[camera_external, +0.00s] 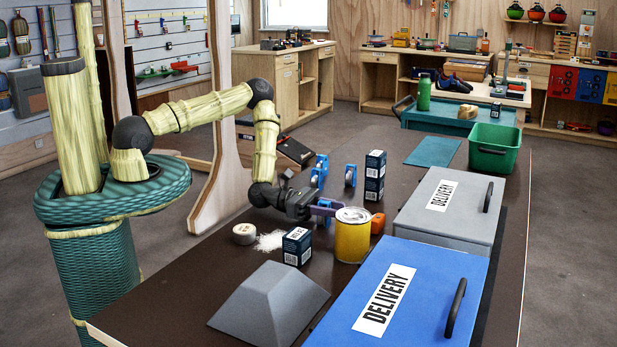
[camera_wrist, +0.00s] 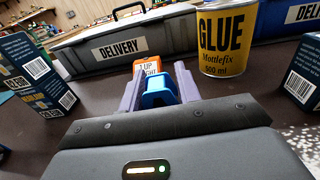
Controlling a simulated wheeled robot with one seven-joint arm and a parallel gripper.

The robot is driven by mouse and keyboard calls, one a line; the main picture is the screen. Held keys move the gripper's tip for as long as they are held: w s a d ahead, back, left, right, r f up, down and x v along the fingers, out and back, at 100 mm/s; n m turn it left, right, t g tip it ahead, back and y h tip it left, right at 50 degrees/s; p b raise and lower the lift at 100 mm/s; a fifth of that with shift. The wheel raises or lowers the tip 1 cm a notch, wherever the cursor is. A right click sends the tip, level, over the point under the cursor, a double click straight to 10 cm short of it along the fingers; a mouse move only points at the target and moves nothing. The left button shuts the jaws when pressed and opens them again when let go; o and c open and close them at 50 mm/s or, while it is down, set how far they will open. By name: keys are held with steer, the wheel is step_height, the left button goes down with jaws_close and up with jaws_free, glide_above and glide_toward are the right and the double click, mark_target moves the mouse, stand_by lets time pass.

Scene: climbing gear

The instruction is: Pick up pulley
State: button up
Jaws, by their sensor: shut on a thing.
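My gripper (camera_external: 325,208) is low over the dark table, just left of the yellow glue can. In the wrist view its two purple fingers (camera_wrist: 158,84) are closed on a blue pulley (camera_wrist: 158,97), which sits between them. In the external view the held pulley is mostly hidden by the fingers. Other blue-and-white pulleys stand upright on the table behind the gripper, one to the right (camera_external: 350,175) and one to the left (camera_external: 320,170).
The yellow glue can (camera_external: 352,240) and an orange labelled block (camera_external: 377,223) are close by the fingers. Dark boxes (camera_external: 297,246) (camera_external: 375,176), a tape roll (camera_external: 244,233) and white grains (camera_external: 270,240) lie around. Grey (camera_external: 450,215) and blue (camera_external: 425,275) delivery cases stand right.

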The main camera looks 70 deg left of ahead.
step_height(320, 180, up, 10)
stand_by(0.6)
stand_by(0.4)
steer(key=s+d+r+m+g+h+p, duration=0.1)
steer(key=s+m+g+h+p, duration=0.1)
steer(key=s+p, duration=0.6)
steer(key=s+r+m+g+h+p, duration=0.2)
steer(key=s+p, duration=0.7)
steer(key=s, duration=0.5)
steer(key=m+g, duration=0.1)
steer(key=g, duration=0.1)
steer(key=shift+d+r+g+h, duration=0.2)
steer(key=shift+d+g+h, duration=0.1)
steer(key=shift+d, duration=0.1)
